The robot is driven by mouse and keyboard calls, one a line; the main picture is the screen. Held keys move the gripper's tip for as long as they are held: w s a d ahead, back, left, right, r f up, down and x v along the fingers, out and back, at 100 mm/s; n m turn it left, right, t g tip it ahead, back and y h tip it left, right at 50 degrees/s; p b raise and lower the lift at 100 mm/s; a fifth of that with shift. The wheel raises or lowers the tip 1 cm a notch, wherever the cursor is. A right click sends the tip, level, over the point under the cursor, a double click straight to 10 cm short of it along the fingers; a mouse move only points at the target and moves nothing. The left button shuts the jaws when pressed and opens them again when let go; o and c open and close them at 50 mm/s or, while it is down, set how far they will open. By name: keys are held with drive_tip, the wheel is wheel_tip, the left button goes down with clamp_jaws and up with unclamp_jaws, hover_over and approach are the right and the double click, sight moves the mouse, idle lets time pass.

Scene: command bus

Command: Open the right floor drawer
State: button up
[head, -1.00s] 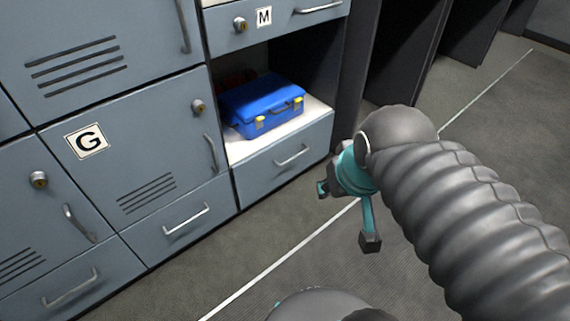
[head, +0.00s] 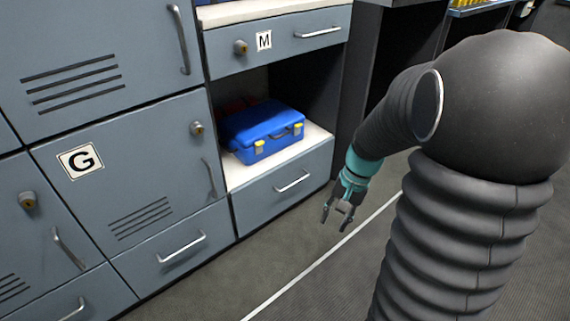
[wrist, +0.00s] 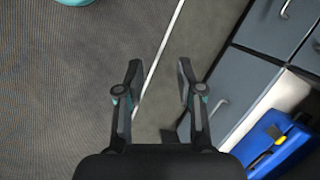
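The right floor drawer (head: 262,205) is a blue-grey front with a silver bar handle (head: 292,181), below the open niche. It looks shut. In the wrist view the drawer (wrist: 232,86) shows at the right, with its handle (wrist: 219,109). My gripper (head: 334,216) hangs to the right of the drawer front, over the floor and apart from the handle. In the wrist view my gripper (wrist: 158,70) has its two fingers spread, with only floor between them.
A blue case (head: 262,132) with yellow latches sits in the niche above the drawer. Another floor drawer (head: 150,262) is at its left, below the door marked G (head: 120,160). A drawer marked M (head: 280,45) is above the niche. Grey floor (head: 300,260) in front is clear.

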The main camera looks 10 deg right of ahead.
drive_tip(key=w+d+f+m+y+b, duration=0.1)
drive_tip(key=w+f+m+y, duration=0.2)
drive_tip(key=w+f+m, duration=0.4)
drive_tip(key=w+d+f+m+y+b, duration=0.1)
drive_tip(key=w+d+f+m+y, duration=0.2)
drive_tip(key=f, duration=0.6)
drive_tip(key=m+t+y+b, duration=0.1)
drive_tip(key=m+t+y, duration=0.2)
drive_tip(key=m+t, duration=1.65)
approach(295, 182)
drive_tip(key=w+a+r+m+g, duration=0.1)
drive_tip(key=w+m+g, duration=0.1)
drive_tip(key=g, duration=0.1)
drive_tip(key=w+a+r+m+g, duration=0.1)
drive_tip(key=w+a+m+g, duration=0.1)
drive_tip(key=w+m+g, duration=0.1)
drive_tip(key=w+a+r+m+g+b, duration=0.1)
drive_tip(key=w+a+m+g, duration=0.1)
drive_tip(key=w+m+g, duration=0.1)
clamp_jaws()
